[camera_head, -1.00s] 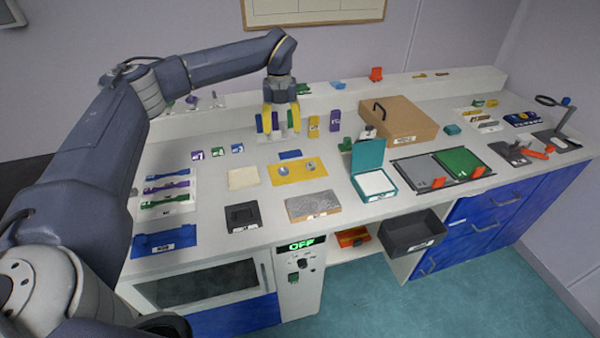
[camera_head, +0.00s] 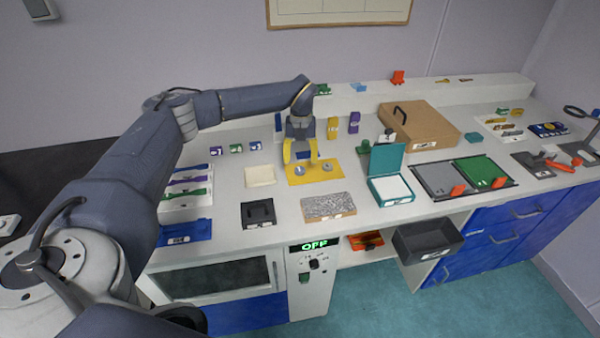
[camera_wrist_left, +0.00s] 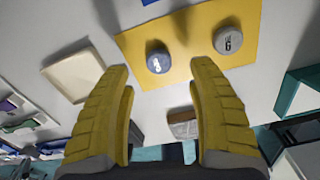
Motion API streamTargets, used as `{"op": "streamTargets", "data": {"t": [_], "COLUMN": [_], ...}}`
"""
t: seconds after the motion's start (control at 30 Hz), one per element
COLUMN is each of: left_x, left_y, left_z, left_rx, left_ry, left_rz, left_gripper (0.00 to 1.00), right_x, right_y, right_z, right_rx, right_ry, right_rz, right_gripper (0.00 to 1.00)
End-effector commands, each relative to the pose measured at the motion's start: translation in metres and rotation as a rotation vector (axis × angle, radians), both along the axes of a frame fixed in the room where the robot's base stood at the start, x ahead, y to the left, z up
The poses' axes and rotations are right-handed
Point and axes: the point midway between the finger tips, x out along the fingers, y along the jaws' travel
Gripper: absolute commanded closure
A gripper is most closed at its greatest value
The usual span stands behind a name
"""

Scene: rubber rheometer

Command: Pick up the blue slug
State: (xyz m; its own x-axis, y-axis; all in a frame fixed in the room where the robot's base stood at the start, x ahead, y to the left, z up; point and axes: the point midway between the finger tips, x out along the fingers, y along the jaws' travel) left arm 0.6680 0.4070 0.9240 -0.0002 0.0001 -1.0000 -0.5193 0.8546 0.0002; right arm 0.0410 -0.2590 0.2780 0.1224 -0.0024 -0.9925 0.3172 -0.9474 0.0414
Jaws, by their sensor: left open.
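A yellow mat (camera_head: 309,179) on the worktop carries two round metal-looking pieces. The left one (camera_head: 299,170), bluish-grey with a white mark in the left wrist view (camera_wrist_left: 158,60), looks like the blue slug. The right one (camera_head: 327,168) is grey with a dark mark, and also shows in the wrist view (camera_wrist_left: 228,38). My left gripper (camera_head: 300,158) is open and empty, its yellow fingers pointing down over the mat. In the left wrist view, the bluish piece sits between and just beyond the fingertips, apart from both. My right gripper is not in view.
A cream pad (camera_head: 260,175) lies left of the mat. A grey speckled slab (camera_head: 328,205) lies in front, with a dark block (camera_head: 258,214) beside it. An open teal box (camera_head: 388,162) stands right. Upright yellow (camera_head: 332,128) and purple (camera_head: 354,122) blocks stand behind.

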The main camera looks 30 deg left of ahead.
Motion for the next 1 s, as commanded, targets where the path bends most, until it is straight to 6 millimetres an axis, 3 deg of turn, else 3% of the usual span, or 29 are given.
{"op": "streamTargets", "data": {"t": [0.17, 0.53, 0.83, 1.0], "left_x": [-0.001, -0.006, -0.006, -0.006], "left_y": [0.0, -0.001, -0.001, -0.001], "left_z": [-0.008, -0.049, -0.051, -0.051], "left_rx": [0.0, -0.001, 0.0, 0.0], "left_ry": [0.0, 0.001, 0.0, 0.0], "left_rz": [0.0, -0.001, -0.001, -0.001], "left_gripper": [0.41, 0.41, 0.42, 0.61], "right_x": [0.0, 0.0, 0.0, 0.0], "right_y": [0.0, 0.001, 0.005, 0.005], "right_z": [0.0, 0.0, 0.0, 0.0], "right_rx": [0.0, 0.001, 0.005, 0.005], "right_ry": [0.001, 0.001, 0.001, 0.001], "right_rz": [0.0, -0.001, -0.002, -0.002], "right_gripper": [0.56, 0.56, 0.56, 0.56]}}
